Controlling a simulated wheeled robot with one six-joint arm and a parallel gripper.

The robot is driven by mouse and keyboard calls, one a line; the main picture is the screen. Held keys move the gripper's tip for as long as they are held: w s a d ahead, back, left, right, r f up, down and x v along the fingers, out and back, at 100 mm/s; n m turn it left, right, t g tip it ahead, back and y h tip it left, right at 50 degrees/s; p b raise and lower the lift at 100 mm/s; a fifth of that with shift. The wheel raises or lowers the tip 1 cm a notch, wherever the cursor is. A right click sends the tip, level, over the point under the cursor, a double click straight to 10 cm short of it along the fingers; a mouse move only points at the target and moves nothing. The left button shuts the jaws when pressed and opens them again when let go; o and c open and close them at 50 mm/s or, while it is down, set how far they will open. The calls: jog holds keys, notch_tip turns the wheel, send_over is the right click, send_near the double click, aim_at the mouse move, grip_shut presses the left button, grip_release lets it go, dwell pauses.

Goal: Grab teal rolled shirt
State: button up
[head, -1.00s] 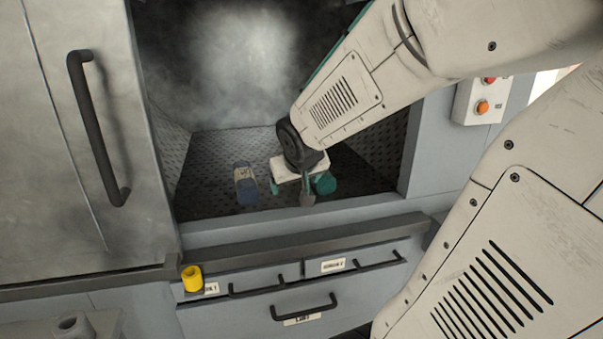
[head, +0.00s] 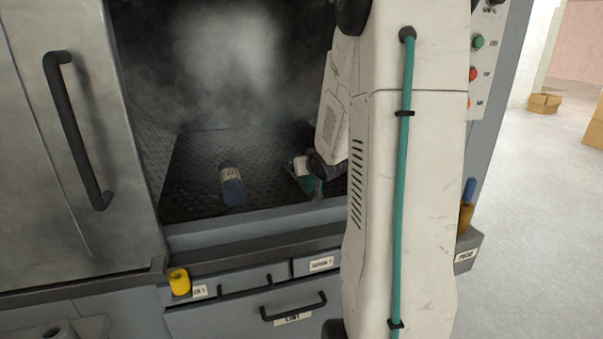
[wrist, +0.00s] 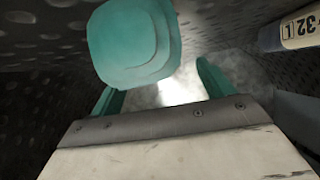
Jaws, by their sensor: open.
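The teal rolled shirt (head: 299,168) with a pale label band lies on the dark textured floor inside the washer chamber in the head view. In the wrist view its rounded end (wrist: 132,42) fills the upper middle, close to my gripper, and overlaps the left finger. My gripper (wrist: 160,82) is open, with the right teal finger clear of the roll. I cannot tell whether the left finger touches the shirt. In the head view my gripper is at the shirt's right side, partly hidden by my arm.
A blue rolled shirt (head: 232,187) with a label lies to the left; it also shows in the wrist view (wrist: 292,28). The chamber's front sill (head: 240,226) and the door with a black handle (head: 78,130) bound the opening. A yellow cylinder (head: 179,282) stands outside.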

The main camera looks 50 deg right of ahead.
jog(key=shift+x, duration=1.05)
jog(key=c, duration=1.2)
jog(key=shift+r, duration=0.1)
jog(key=shift+r, duration=0.15)
